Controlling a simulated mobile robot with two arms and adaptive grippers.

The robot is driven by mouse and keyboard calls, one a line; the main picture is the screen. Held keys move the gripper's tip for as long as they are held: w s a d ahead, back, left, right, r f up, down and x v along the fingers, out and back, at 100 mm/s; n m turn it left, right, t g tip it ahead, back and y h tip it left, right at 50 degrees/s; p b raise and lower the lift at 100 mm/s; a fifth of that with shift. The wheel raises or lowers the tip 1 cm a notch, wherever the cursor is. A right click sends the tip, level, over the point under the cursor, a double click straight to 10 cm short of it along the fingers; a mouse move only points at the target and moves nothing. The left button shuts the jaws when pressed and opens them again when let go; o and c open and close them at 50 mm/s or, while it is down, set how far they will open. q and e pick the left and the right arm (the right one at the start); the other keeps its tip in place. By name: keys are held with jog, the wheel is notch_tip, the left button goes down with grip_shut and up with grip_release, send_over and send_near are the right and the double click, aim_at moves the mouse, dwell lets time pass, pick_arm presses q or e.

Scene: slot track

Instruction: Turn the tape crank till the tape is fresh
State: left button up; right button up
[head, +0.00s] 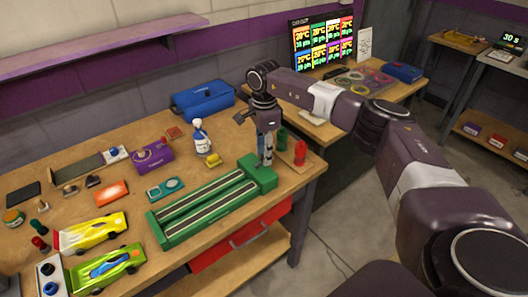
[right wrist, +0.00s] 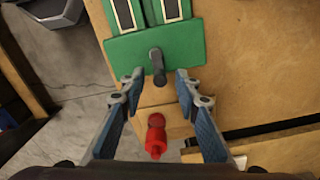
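The green tape block (head: 208,207) lies on the workbench with two dark, pale-edged tape strips along it. In the right wrist view its green end (right wrist: 190,45) carries a small dark grey crank (right wrist: 157,66). My right gripper (head: 265,160) points down over that end of the block. In the right wrist view its two blue-grey fingers (right wrist: 159,88) are apart, with the crank's lower end between or just beyond the tips. I cannot tell whether they touch it. In the head view the gripper hides the crank. My left gripper is out of view.
A red cylinder (head: 300,153) and a green one (head: 282,139) stand close beside the right gripper. Toy cars (head: 90,233) lie at left. The bench's right edge is near.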

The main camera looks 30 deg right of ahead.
grip_shut()
jog(key=shift+m, duration=0.3)
jog(key=shift+s+m, duration=0.3)
jog(key=shift+m, duration=0.6)
jog(key=m, duration=0.3)
jog(key=shift+s+a+r+m, duration=0.1)
jog(key=shift+s+a+m, duration=0.05)
jog(key=shift+s+m, duration=0.2)
jog(key=m, duration=0.4)
jog(key=s+a+m+p, duration=0.1)
jog(key=m, duration=0.1)
jog(key=shift+s, duration=0.1)
jog(key=m, duration=0.2)
jog(key=a+m, duration=0.1)
jog(key=m, duration=0.3)
jog(key=shift+s+a+m, duration=0.15)
jog(key=shift+a+m, duration=0.1)
jog(key=shift+m, duration=0.1)
jog(key=m, duration=0.3)
jog(key=shift+a, duration=0.4)
jog(key=shift+w+a+m, duration=0.1)
jog(key=shift+a+m, duration=0.05)
jog(key=shift+m, duration=0.55)
jog(key=shift+w+a+m, duration=0.1)
jog(key=shift+m, duration=0.6)
jog(key=shift+r, duration=0.1)
